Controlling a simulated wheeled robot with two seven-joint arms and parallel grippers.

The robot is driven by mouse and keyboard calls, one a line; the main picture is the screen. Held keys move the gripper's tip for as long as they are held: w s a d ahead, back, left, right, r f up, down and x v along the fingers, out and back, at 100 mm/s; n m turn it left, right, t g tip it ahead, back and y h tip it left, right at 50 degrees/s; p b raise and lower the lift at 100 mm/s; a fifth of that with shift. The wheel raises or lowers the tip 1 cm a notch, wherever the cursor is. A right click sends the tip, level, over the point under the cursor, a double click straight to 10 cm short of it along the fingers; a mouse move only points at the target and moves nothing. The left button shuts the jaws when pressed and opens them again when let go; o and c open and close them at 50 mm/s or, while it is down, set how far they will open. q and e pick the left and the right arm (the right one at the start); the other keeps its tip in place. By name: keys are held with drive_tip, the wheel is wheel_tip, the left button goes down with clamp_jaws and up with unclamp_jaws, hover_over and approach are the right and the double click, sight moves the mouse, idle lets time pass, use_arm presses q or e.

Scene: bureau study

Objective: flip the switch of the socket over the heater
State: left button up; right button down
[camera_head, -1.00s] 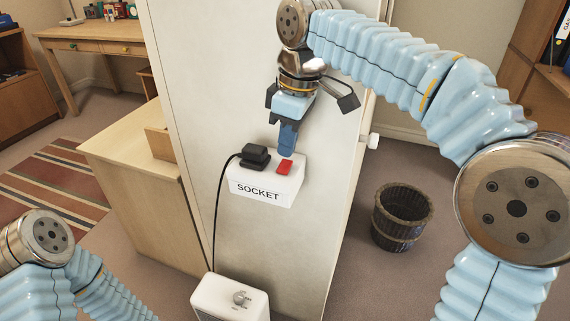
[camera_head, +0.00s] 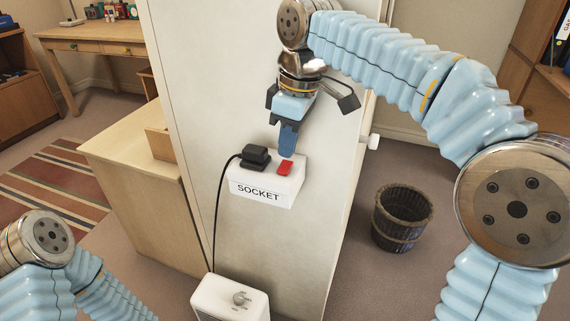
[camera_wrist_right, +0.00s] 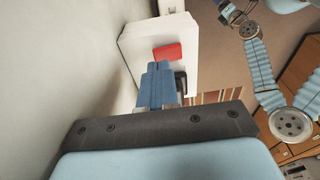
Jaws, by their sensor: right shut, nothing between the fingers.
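The white socket box (camera_head: 262,190), labelled SOCKET, is fixed on the pale panel above the heater (camera_head: 230,299). Its red switch (camera_head: 285,168) is on the top face at the right. A black plug (camera_head: 254,156) sits beside the switch at the left, with its cable running down. My right gripper (camera_head: 287,152) is shut and empty, its fingertips just above and behind the switch. In the right wrist view the fingertips (camera_wrist_right: 157,68) point at the socket, close to the red switch (camera_wrist_right: 167,52); whether they touch cannot be told. My left gripper is out of view; only its arm shows.
A wooden cabinet (camera_head: 150,213) stands left of the panel. A dark wooden bucket (camera_head: 401,216) is on the floor at the right. A white knob (camera_head: 374,141) sticks out at the panel's right edge. A desk (camera_head: 95,38) stands at the back left.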

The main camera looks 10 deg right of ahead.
sight(288, 162)
drive_tip(key=shift+f+b, duration=0.6)
drive_tip(key=shift+f, duration=0.25)
idle(0.9)
wheel_tip(288, 162, up, 5)
drive_tip(key=p, duration=0.4)
drive_tip(key=shift+p, duration=0.4)
drive_tip(key=shift+r, duration=1)
